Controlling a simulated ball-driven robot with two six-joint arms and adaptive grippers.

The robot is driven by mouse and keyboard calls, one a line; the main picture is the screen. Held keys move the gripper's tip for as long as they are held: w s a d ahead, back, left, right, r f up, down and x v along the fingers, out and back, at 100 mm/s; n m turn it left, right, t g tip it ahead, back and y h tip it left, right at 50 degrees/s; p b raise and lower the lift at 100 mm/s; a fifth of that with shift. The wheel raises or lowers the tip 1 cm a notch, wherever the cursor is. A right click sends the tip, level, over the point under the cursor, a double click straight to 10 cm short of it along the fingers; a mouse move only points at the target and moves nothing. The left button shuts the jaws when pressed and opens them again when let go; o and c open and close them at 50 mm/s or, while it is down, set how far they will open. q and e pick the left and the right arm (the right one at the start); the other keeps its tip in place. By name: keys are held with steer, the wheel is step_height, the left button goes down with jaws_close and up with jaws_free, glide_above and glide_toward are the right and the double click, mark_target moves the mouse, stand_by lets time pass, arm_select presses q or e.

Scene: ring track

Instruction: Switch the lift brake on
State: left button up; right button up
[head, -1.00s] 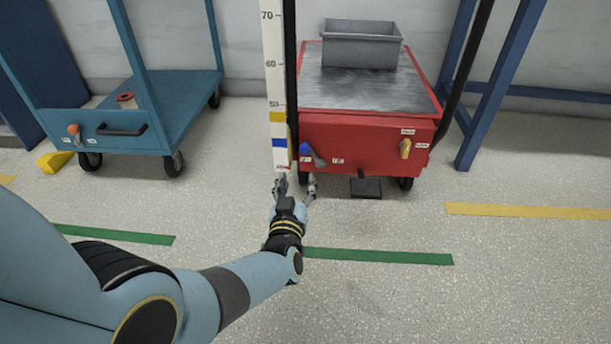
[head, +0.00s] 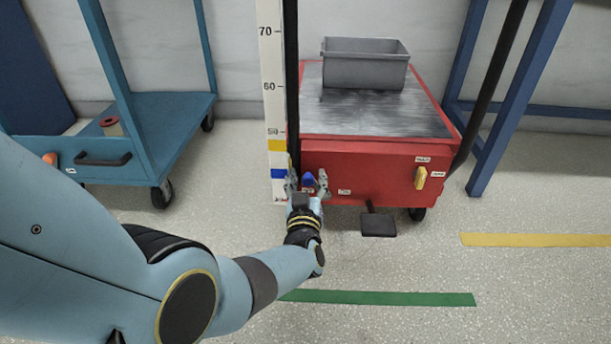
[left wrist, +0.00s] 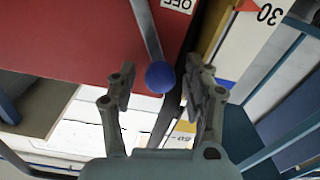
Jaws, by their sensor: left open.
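The red lift cart (head: 350,170) stands ahead. A lever with a blue ball knob (head: 308,180) is on its front face at the left. In the left wrist view the knob (left wrist: 160,77) shows with its grey shaft (left wrist: 145,30) running up to the red face, near a label reading OFF (left wrist: 178,4). My left gripper (head: 307,184) is open, with one finger on each side of the knob in both views. I cannot tell whether a finger touches it. The lever's lower part is hidden by my gripper in the head view. My right gripper is not in view.
A yellow handle (head: 421,178) is on the cart's front right, with a black pedal (head: 378,224) below. A height scale (head: 272,100) stands beside my gripper. A grey bin (head: 365,65) sits on the lift top. A blue trolley (head: 160,120) stands left.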

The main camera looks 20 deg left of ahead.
arm_select(q)
jaws_close()
stand_by(0.3)
stand_by(0.3)
